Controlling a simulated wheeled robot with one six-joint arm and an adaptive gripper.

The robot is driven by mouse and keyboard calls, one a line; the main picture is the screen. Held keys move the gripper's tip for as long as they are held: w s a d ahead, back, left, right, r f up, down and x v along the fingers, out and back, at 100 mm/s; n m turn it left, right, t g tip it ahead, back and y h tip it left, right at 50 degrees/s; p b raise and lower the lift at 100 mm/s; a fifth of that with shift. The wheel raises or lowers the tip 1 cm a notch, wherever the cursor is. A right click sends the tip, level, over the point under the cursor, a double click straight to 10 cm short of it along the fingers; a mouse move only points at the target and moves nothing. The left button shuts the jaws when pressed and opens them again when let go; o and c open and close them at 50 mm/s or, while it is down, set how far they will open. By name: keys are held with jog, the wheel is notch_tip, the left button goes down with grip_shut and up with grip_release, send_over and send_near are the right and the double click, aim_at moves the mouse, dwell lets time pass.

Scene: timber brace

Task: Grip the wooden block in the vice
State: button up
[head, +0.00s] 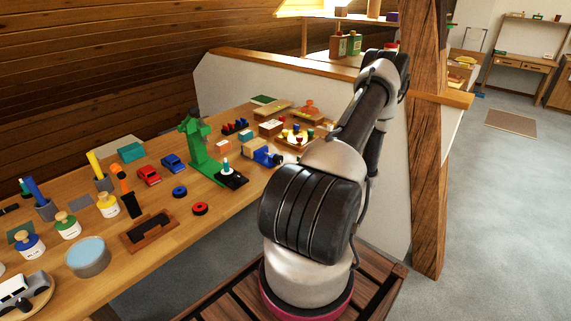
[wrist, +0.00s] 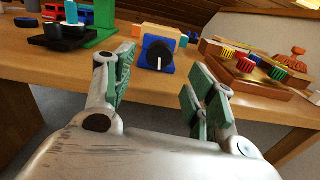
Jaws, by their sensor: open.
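The blue vice (wrist: 145,64) stands near the table edge in the wrist view, with a black round knob (wrist: 158,54) bearing a white mark facing me. The pale wooden block (wrist: 165,32) shows at the top of the vice, behind the blue front; whether the jaws touch it I cannot tell. In the head view the vice (head: 264,157) and block (head: 254,147) are left of my arm. My gripper (wrist: 163,82) is open and empty, its green-padded fingers apart, in front of the table edge and short of the knob. It is hidden in the head view.
A green press (head: 196,143) stands left of the vice. A wooden tray with coloured pegs (wrist: 258,66) lies right of it. Toy cars, pots and rings fill the table's left part. A timber post (head: 428,140) rises right of my arm.

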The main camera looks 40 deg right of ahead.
jog(key=s, duration=0.5)
jog(key=shift+s+d, duration=0.15)
dwell(0.3)
jog(key=s+a+f+n+g+y, duration=0.2)
jog(key=s+a+y, duration=0.1)
jog(key=a, duration=0.3)
jog(key=s+a+r+n+g+y, duration=0.6)
jog(key=s+a+r+n+g, duration=0.2)
jog(key=a+r+n+g, duration=0.45)
notch_tip(320, 180, up, 16)
jog(key=a+n+g+h, duration=0.25)
jog(key=n+h, duration=0.75)
jog(key=n, duration=0.7)
jog(key=w+a+r+n+t, duration=0.1)
jog(key=a+r+n+t, duration=0.2)
jog(key=a+r, duration=0.3)
jog(key=shift+w+a+r+n, duration=0.15)
jog(key=shift+w+a+n, duration=0.25)
jog(key=shift+n, duration=0.35)
